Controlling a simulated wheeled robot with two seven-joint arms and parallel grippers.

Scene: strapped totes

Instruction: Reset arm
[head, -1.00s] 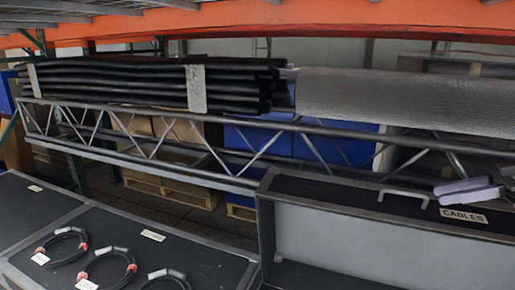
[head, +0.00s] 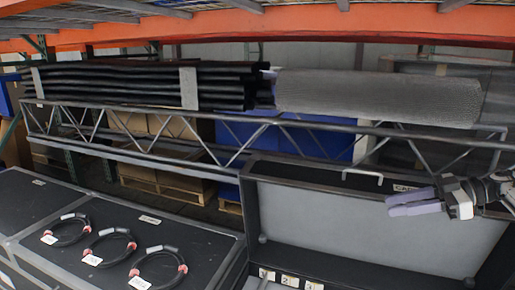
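My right gripper (head: 415,202) is at the right of the head view, in front of the raised lid of the case marked for cables. Its two pale lilac fingers point left and lie close together. I cannot tell whether there is a gap between them. I see nothing held in it. My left gripper is not in view.
The open case (head: 350,222) has a handle on its lid and numbered labels at its lower front. Several coiled black cables (head: 110,247) lie on a dark case top at left. A metal truss (head: 190,130) runs behind, with black rolls (head: 130,84) and a grey roll (head: 375,96) above it.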

